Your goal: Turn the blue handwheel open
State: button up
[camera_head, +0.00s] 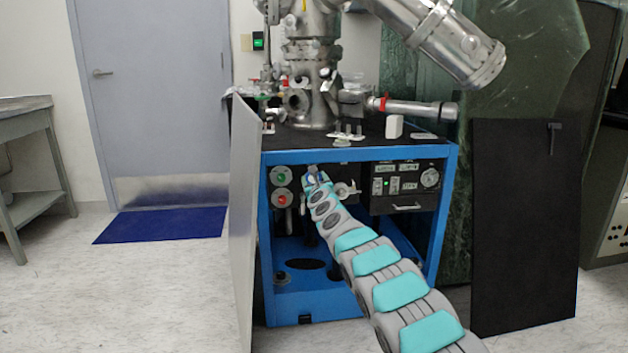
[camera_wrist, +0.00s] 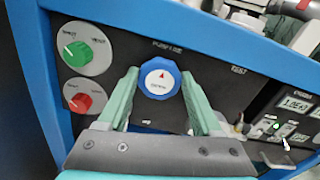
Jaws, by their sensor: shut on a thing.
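The blue handwheel (camera_wrist: 172,92) sits on the black front panel. It has a white centre with a red arrowhead that points roughly up in the wrist view, and small lettering below that I cannot read clearly. My gripper (camera_wrist: 160,80) has its two green fingers on the left and right sides of the handwheel, shut on its rim. In the head view my gripper (camera_head: 313,172) is at the upper middle of the blue cabinet frame, and it hides most of the handwheel there.
A green knob (camera_wrist: 86,51) and a red knob (camera_wrist: 85,97) are left of the handwheel. A switch panel with displays (camera_wrist: 290,118) is to the right. The blue cabinet frame (camera_head: 437,215) surrounds the panel. A grey door panel (camera_head: 242,225) stands at its left, and a black panel (camera_head: 525,230) at its right.

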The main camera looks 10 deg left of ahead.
jog(key=shift+c, duration=1.3)
